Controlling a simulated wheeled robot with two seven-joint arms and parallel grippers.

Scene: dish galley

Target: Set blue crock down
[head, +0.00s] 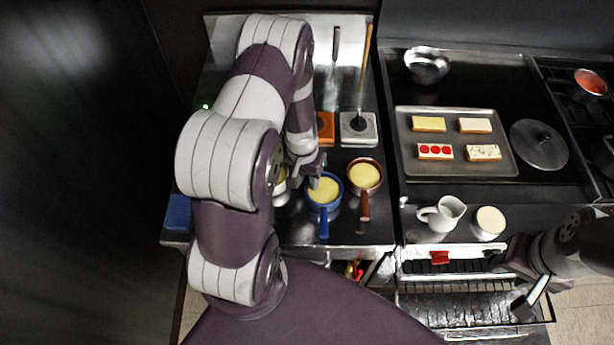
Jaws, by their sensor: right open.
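The blue crock (324,207) has a blue rim, a handle pointing toward me and pale yellow contents. It appears upright over the left steel counter; I cannot tell whether its base touches the surface. My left gripper (314,170) is at the crock's far left rim, pointing down. Its fingers are small and partly hidden by my arm, so I cannot tell whether they grip the rim. My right gripper (523,287) is open and empty, low at the right in front of the range.
A brown crock (365,199) stands just right of the blue one. A pale crock (281,194) is partly hidden by my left arm. A tray (458,169) of pastries, a white pitcher (443,214) and a white cup (488,223) occupy the range.

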